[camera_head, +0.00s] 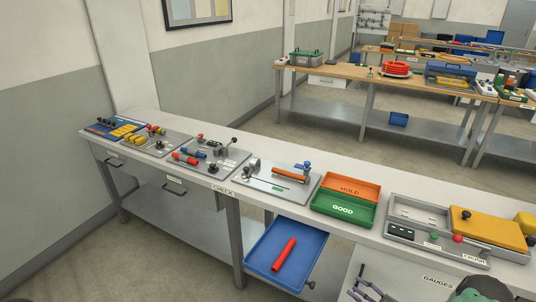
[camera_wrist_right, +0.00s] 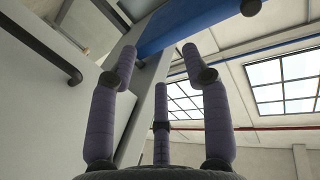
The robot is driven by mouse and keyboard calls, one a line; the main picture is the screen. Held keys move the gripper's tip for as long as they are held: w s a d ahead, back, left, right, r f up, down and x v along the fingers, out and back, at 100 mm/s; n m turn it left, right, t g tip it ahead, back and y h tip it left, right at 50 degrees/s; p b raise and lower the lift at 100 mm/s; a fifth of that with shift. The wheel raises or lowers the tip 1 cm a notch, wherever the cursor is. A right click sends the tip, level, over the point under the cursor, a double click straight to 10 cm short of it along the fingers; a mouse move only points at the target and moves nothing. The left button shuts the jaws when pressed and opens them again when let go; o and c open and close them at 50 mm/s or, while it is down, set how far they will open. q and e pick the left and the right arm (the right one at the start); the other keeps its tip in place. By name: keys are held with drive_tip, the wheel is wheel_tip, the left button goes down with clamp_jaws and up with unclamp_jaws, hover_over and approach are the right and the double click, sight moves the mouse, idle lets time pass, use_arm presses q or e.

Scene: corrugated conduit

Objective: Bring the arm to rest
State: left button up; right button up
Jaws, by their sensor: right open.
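My right gripper (camera_head: 368,286) is at the bottom of the head view, in front of the bench's front side near the GAUGES label. Its fingers are spread, with nothing between them. In the right wrist view my right gripper (camera_wrist_right: 160,62) shows several purple-grey fingers standing apart, empty and pointing upward. A blue surface (camera_wrist_right: 195,22) shows beyond the fingertips. My left gripper is not in view.
The long workbench (camera_head: 215,135) carries fixtures, an orange tray (camera_head: 345,186), a green tray (camera_head: 342,209) and a yellow block (camera_head: 486,229). A blue tray (camera_head: 262,251) with a red tube (camera_head: 284,254) juts out below the bench top, left of my right gripper.

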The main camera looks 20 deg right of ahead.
drive_tip(key=w+a+f+m+g+h, duration=0.2)
drive_tip(key=w+a+f+m+h, duration=0.15)
drive_tip(key=w+a+f, duration=0.4)
drive_tip(key=w+a+f+m+g, duration=0.1)
drive_tip(key=a+f+g, duration=0.15)
drive_tip(key=a, duration=0.35)
drive_tip(key=w+a+f+m+g, duration=0.2)
drive_tip(key=a+f, duration=0.1)
drive_tip(key=a, duration=0.3)
drive_tip(key=s+a+f+g, duration=0.3)
drive_tip(key=s+a+g, duration=0.7)
drive_tip(key=s+a, duration=0.85)
drive_tip(key=shift+n+t+y, duration=0.25)
drive_tip(key=shift+y, duration=0.2)
drive_tip(key=r+p, duration=0.1)
drive_tip(key=r, duration=0.1)
drive_tip(key=a+r+p, duration=0.1)
drive_tip(key=r, duration=0.1)
drive_tip(key=shift+w, duration=0.1)
